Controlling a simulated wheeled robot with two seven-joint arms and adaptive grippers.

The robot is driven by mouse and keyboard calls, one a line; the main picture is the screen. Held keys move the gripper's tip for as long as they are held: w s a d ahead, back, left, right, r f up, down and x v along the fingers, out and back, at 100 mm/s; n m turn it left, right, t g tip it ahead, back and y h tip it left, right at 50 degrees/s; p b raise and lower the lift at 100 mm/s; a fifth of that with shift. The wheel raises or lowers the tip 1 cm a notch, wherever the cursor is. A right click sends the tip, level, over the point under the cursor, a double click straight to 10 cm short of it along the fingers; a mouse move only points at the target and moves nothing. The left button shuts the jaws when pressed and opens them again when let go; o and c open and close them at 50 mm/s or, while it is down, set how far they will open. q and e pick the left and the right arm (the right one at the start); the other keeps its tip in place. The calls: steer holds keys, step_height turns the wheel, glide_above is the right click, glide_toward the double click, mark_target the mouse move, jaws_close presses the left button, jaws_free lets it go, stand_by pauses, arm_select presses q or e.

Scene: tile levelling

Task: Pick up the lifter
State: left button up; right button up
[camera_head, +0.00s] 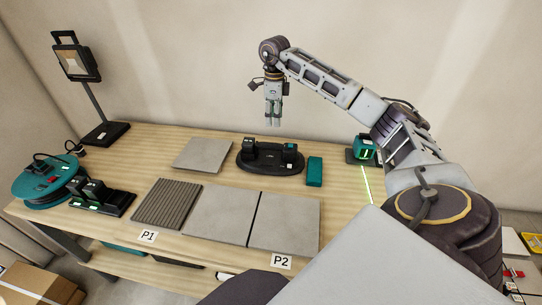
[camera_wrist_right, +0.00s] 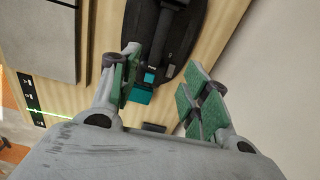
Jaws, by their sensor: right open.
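A black oval device with two upright ends and small teal parts, which looks like the lifter (camera_head: 258,164), lies near the back of the wooden table. It also shows at the top of the right wrist view (camera_wrist_right: 183,35), partly cut off by the frame. My right gripper (camera_head: 272,124) points down above and behind it, apart from it. Its green-padded fingers stand wide apart with nothing between them in the wrist view (camera_wrist_right: 160,92). My left gripper is not in view.
A teal block (camera_head: 315,172) lies right of the lifter, and a green laser level (camera_head: 364,150) stands farther right. Grey tiles (camera_head: 285,221) and a ribbed tile (camera_head: 167,204) lie in front. A lamp (camera_head: 105,132), a cable reel (camera_head: 48,184) and a charger-like black unit (camera_head: 116,204) stand left.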

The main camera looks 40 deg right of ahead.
steer(key=shift+s+r, duration=0.1)
glide_above(274, 144)
step_height(274, 144, down, 8)
steer(key=shift+r, duration=0.1)
steer(key=shift+f, duration=0.5)
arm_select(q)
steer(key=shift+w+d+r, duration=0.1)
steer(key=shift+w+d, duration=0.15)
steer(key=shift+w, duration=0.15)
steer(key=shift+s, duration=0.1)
